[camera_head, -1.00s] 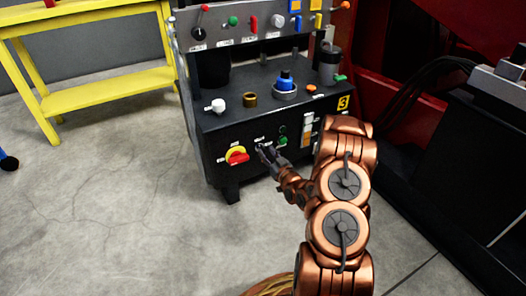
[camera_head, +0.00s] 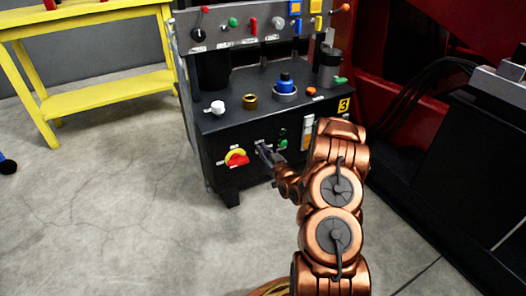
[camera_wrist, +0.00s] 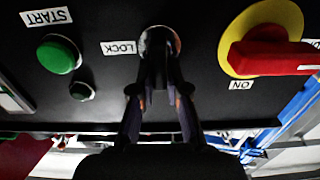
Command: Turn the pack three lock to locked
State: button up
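The pack three lock (camera_wrist: 160,40) is a round silver-rimmed lock on the black front panel, beside a LOCK label, in the upper middle of the wrist view. My gripper (camera_wrist: 159,68) is right at it, with the dark fingers drawn together over its middle part. The fingers appear shut on the lock's key or knob, which they largely hide, so its angle cannot be read. In the head view my gripper (camera_head: 264,152) reaches the panel, between the red-and-yellow switch and the green buttons, and covers the lock.
A red rotary switch (camera_wrist: 272,57) on a yellow disc sits close on one side of the lock. A green START button (camera_wrist: 58,55) is on the other. The black pack (camera_head: 226,128) carries a 3 label. A yellow bench (camera_head: 105,95) stands at left; open floor lies before it.

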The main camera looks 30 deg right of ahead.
grip_shut()
jog(key=shift+r+p, duration=0.1)
jog(key=shift+p, duration=0.35)
jog(key=m+p, duration=0.2)
jog(key=p, duration=0.1)
jog(key=shift+d+r, duration=0.2)
jog(key=shift+d+f+m+p, duration=0.4)
jog(key=shift+m+p, duration=0.9)
jog(key=shift+m, duration=1.35)
jog(key=shift+d+f+m+p, duration=0.15)
jog(key=shift+f+m+p, duration=0.35)
jog(key=shift+m+p, duration=1.55)
jog(key=shift+d+f+m+p, duration=0.3)
jog(key=shift+f+m+p, duration=0.25)
jog(key=shift+m, duration=2.75)
jog(key=shift+r, duration=0.1)
jog(key=o, duration=0.6)
grip_release()
jog(key=shift+c, duration=0.2)
